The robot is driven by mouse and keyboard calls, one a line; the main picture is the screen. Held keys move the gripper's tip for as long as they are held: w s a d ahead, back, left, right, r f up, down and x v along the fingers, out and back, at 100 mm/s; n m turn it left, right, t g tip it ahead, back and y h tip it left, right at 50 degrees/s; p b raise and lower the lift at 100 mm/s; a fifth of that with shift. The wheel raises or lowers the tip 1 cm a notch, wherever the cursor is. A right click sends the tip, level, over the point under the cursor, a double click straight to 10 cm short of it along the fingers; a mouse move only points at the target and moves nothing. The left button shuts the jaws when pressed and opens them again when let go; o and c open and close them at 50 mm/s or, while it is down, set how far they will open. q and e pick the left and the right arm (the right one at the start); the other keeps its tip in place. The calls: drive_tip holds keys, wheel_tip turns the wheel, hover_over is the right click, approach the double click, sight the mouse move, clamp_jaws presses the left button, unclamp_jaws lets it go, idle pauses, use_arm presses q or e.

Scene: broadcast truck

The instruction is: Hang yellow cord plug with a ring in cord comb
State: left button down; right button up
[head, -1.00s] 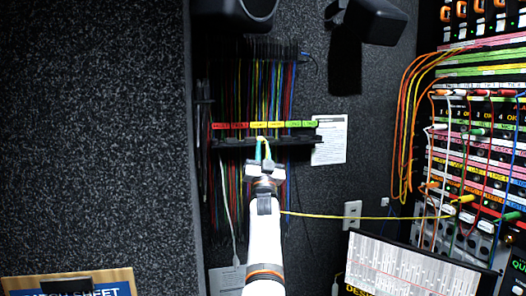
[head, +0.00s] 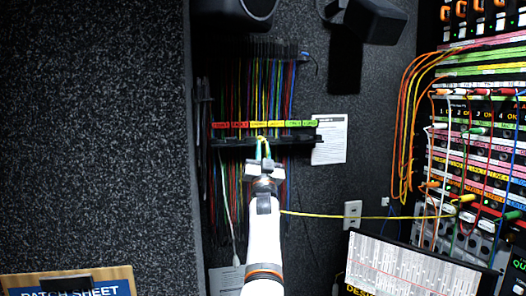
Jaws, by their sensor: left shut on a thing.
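The cord comb (head: 230,141) is a black bar on the back wall, with red, yellow and green labels above it and many coloured cords hanging around it. My left gripper (head: 264,164) is just below and in front of the comb, near its middle. It is shut on the yellow cord plug (head: 261,143), whose top shows at the comb's front edge. I cannot tell whether it sits in a slot. The yellow cord (head: 350,216) runs from behind my left arm to the patch panel at right. A ring is too small to make out. My right gripper is not in view.
The patch panel (head: 475,150) with plugged cords fills the right side. A monitor (head: 415,268) stands at the lower right. A patch sheet board (head: 70,283) is at the lower left. A white paper (head: 330,139) hangs right of the comb.

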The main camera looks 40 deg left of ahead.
use_arm(q)
drive_tip(key=shift+f, duration=0.1)
drive_tip(key=shift+c, duration=1)
unclamp_jaws()
drive_tip(key=shift+s+d, duration=0.2)
drive_tip(key=shift+s+d+p, duration=0.3)
drive_tip(key=shift+s+d, duration=0.45)
drive_tip(key=shift+d, duration=0.15)
drive_tip(key=s+d+p, duration=0.1)
drive_tip(key=s+d, duration=0.2)
drive_tip(key=d, duration=0.1)
drive_tip(key=shift+s, duration=0.2)
drive_tip(key=shift+f, duration=0.1)
idle(0.7)
